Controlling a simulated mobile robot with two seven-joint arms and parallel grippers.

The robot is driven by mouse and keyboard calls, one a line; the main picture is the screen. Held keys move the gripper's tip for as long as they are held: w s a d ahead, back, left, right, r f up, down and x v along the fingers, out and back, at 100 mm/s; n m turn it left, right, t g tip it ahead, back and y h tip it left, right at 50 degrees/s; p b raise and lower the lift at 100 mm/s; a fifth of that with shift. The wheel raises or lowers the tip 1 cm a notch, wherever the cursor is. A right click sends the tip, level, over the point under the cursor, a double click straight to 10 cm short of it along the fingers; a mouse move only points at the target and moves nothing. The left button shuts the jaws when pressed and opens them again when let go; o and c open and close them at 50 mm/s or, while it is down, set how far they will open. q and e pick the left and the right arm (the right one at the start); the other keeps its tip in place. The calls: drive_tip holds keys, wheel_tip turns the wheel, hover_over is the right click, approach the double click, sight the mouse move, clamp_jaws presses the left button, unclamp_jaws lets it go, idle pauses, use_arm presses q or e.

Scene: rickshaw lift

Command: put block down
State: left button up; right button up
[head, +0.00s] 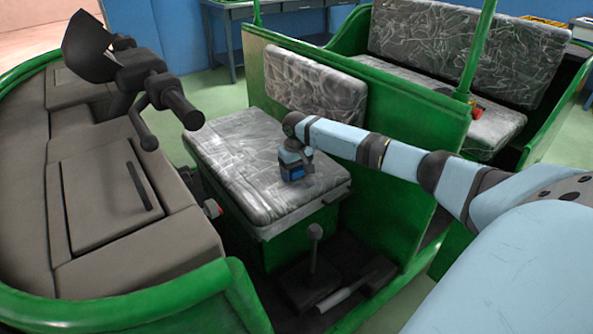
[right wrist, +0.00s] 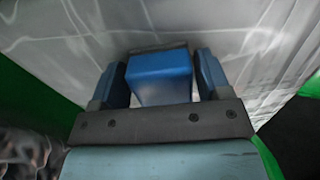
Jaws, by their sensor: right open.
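A blue block (right wrist: 160,78) sits between the fingers of my right gripper (right wrist: 161,75) in the right wrist view. Narrow gaps show between the block and both fingers, so the gripper is open around it. In the head view my right gripper (head: 294,168) points down at the grey front seat cushion (head: 240,150), and the block is mostly hidden there. The block appears to rest on the cushion; its exact contact is hard to see. My left gripper is not in view.
The green rickshaw body (head: 400,190) surrounds the seat, with a grey backrest (head: 315,85) behind it. Black handlebars (head: 150,80) stand at the left. A lever (head: 314,250) rises from the floor in front. The cushion around the gripper is clear.

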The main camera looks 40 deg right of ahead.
use_arm(q)
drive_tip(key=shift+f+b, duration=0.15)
drive_tip(key=shift+b, duration=0.15)
use_arm(e)
drive_tip(key=shift+a+f, duration=0.35)
drive_tip(key=shift+a, duration=0.05)
use_arm(q)
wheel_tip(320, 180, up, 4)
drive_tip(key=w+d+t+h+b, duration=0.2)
drive_tip(key=b, duration=0.2)
use_arm(e)
drive_tip(key=shift+d, duration=0.2)
drive_tip(key=r+p, duration=0.1)
drive_tip(key=r, duration=0.1)
drive_tip(key=r+p, duration=0.2)
drive_tip(key=r, duration=0.1)
drive_tip(key=r+p, duration=0.1)
drive_tip(key=r, duration=0.2)
drive_tip(key=shift+w+r+p, duration=0.1)
drive_tip(key=shift+w+p, duration=0.2)
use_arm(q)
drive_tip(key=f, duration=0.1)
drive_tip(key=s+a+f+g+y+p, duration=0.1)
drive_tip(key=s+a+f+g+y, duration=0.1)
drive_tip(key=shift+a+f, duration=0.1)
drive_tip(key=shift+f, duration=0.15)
use_arm(e)
wheel_tip(320, 180, up, 7)
